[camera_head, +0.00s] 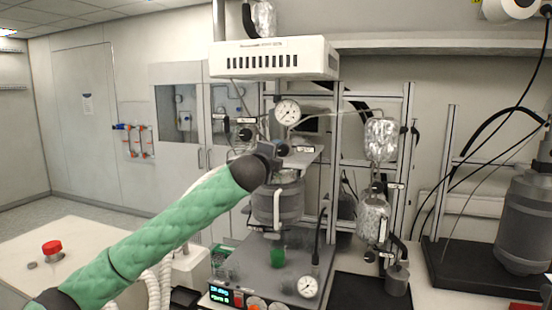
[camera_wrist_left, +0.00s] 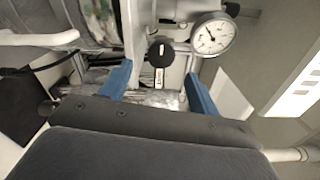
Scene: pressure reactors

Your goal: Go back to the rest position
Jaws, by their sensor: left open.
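My left arm (camera_head: 165,225), in a green padded sleeve, reaches from the lower left to the reactor in the head view. Its dark gripper (camera_head: 277,155) is up near the reactor's top, below the round pressure gauge (camera_head: 287,112). In the left wrist view my left gripper (camera_wrist_left: 159,80) has its two blue fingers spread apart, with nothing held between them. A black round knob (camera_wrist_left: 160,53) with a white label shows just ahead, between the finger lines; I cannot tell the exact gap. The gauge (camera_wrist_left: 212,37) is to the right of it. My right gripper is not in view.
The grey reactor vessel (camera_head: 278,203) stands on a base with a display (camera_head: 220,296). Metal frame posts and foil-wrapped flasks (camera_head: 380,140) stand to the right. A white hood box (camera_head: 275,58) hangs above. A red button (camera_head: 52,247) sits on the bench at left.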

